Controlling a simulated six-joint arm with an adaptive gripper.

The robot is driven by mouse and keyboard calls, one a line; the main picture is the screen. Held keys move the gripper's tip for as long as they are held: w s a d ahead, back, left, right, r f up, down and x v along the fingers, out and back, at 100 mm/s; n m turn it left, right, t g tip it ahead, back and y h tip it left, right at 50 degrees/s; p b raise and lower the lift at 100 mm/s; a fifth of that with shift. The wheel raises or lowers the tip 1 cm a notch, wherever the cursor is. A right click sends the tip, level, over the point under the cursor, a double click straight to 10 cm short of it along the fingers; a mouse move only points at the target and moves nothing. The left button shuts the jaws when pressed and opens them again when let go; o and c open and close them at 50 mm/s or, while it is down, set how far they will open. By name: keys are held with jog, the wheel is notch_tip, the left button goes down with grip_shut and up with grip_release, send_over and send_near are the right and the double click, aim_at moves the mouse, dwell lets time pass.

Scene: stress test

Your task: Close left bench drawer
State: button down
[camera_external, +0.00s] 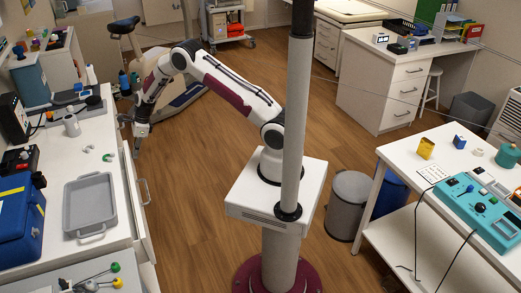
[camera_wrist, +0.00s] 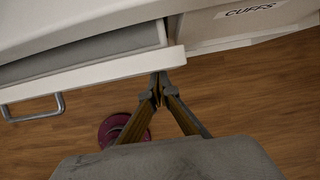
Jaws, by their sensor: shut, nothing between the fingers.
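The left bench (camera_external: 105,150) has a white drawer (camera_external: 140,205) on its aisle side, standing partly open. In the wrist view the drawer front (camera_wrist: 120,72) crosses the upper left, with a grey metal handle (camera_wrist: 35,108) on it and a strip of grey interior behind it. My gripper (camera_external: 137,152) points down beside the bench's aisle side. In the wrist view my gripper (camera_wrist: 157,92) is shut and empty, with its fingertips at the outer face of the drawer front near its right end. I cannot tell whether they touch.
A panel labelled CUFFS (camera_wrist: 255,12) lies right of the open drawer. A grey tray (camera_external: 90,205) and a blue case (camera_external: 20,220) stand on the bench top. The wooden floor (camera_external: 190,190) between bench and my base is clear. A grey pole (camera_external: 296,120) stands in front of my arm.

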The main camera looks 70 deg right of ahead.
jog(key=w+a, duration=0.3)
jog(key=shift+w+a, duration=0.35)
jog(key=shift+w+a+r, duration=0.1)
jog(key=shift+r, duration=0.05)
dwell(0.4)
jog(key=shift+s+d, duration=0.4)
jog(key=s+d+r, duration=0.5)
jog(key=r, duration=0.4)
jog(key=shift+s+d, duration=0.15)
jog(key=shift+n, duration=0.3)
dwell(0.5)
